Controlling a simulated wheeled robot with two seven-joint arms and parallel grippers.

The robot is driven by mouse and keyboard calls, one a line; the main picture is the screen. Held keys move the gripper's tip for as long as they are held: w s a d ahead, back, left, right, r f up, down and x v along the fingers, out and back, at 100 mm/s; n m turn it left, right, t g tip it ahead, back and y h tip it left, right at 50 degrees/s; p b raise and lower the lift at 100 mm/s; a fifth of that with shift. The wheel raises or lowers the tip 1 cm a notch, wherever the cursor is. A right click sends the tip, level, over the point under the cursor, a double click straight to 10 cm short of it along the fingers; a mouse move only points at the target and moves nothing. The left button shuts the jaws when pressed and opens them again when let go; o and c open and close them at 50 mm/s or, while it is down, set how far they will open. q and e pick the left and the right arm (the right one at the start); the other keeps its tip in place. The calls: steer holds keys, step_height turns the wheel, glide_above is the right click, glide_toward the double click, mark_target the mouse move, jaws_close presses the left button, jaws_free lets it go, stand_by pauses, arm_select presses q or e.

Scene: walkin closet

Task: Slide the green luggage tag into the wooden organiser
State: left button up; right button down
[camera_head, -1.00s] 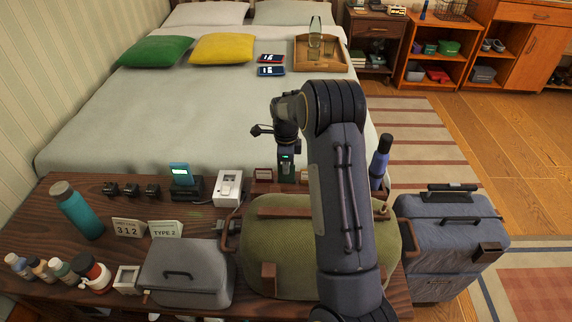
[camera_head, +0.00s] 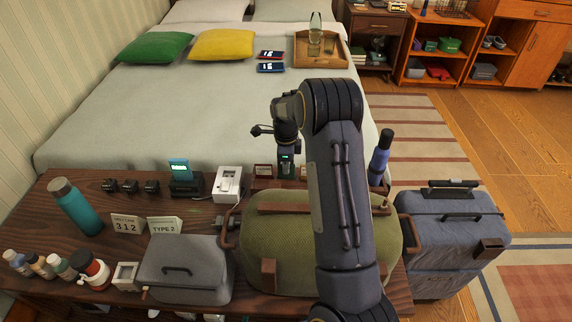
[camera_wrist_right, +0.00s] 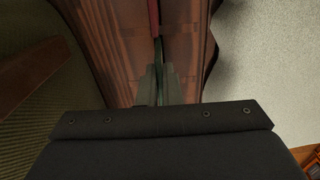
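The wooden organiser (camera_head: 263,170) stands at the back edge of the dark table, behind the green bag. Its slotted wood also fills the upper middle of the right wrist view (camera_wrist_right: 125,45). My right gripper (camera_head: 287,176) points down over the organiser. In the right wrist view its two fingers (camera_wrist_right: 160,88) are close together around a thin green edge, which looks like the green luggage tag (camera_wrist_right: 160,72). The tag is seen edge-on, so its lower part and depth in the slot are hidden. A red edge (camera_wrist_right: 154,18) stands in line beyond it. My left gripper is out of view.
The olive green bag (camera_head: 270,240) lies just in front of the organiser, partly behind my right arm. The bed (camera_head: 180,110) lies behind.

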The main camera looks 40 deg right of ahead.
steer(key=c, duration=1.1)
jaws_free()
steer(key=shift+c, duration=0.2)
steer(key=shift+r, duration=0.15)
step_height(320, 180, up, 8)
steer(key=p, duration=0.6)
